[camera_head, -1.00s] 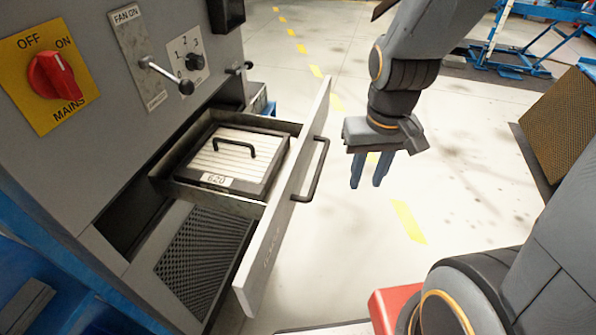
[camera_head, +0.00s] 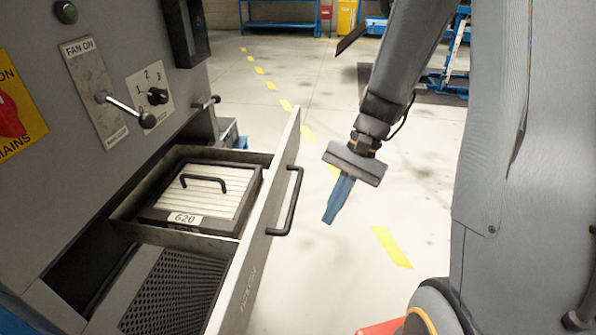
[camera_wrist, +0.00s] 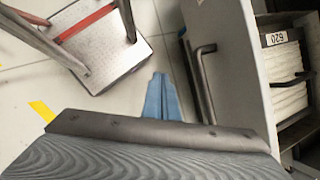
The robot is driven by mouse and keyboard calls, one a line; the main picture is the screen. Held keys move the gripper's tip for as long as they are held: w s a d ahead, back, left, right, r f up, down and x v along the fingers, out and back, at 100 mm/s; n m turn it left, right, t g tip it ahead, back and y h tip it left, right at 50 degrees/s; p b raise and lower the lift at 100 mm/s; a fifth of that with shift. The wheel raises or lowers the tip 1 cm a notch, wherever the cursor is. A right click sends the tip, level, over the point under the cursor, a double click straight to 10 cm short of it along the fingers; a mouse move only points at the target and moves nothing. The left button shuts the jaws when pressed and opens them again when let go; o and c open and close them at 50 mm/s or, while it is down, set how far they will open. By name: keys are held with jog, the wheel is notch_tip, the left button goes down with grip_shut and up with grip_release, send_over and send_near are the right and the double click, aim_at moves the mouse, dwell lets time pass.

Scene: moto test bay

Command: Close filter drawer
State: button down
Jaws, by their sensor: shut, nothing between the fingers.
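The filter drawer (camera_head: 262,225) is pulled out of the grey cabinet. A filter marked 620 (camera_head: 204,196), pleated with a dark handle on top, lies inside it. The drawer front carries a dark bar handle (camera_head: 290,200) on its outer side. My gripper (camera_head: 329,219) is shut and empty, its blue fingers pointing down, in the air to the right of the handle and apart from it in the head view. In the wrist view my gripper (camera_wrist: 160,80) is left of the handle (camera_wrist: 204,85), with the drawer front (camera_wrist: 235,60) and the filter (camera_wrist: 287,75) at the right.
The cabinet (camera_head: 60,190) fills the left, with a fan lever (camera_head: 125,107), a 1-2-3 knob (camera_head: 157,96) and a red mains switch (camera_head: 8,115). A metal step with red parts (camera_wrist: 105,55) stands at upper left in the wrist view.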

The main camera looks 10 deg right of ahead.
jog(key=w+f+m+y+b, duration=0.2)
jog(key=w+f+m+y, duration=0.15)
jog(key=w, duration=0.25)
jog(key=m+t+y+b, duration=0.4)
jog(key=m+t+y, duration=0.4)
jog(key=m+t, duration=0.2)
send_near(290, 161)
jog(key=shift+g, duration=0.3)
jog(key=p+x, duration=0.1)
jog(key=x, duration=0.1)
jog(key=r+p+x, duration=0.1)
jog(key=x, duration=0.2)
jog(key=shift+s+p, duration=0.25)
jog(key=shift+p, duration=0.1)
jog(key=shift+x, duration=0.8)
jog(key=shift+w+f, duration=0.1)
jog(key=shift+f, duration=0.05)
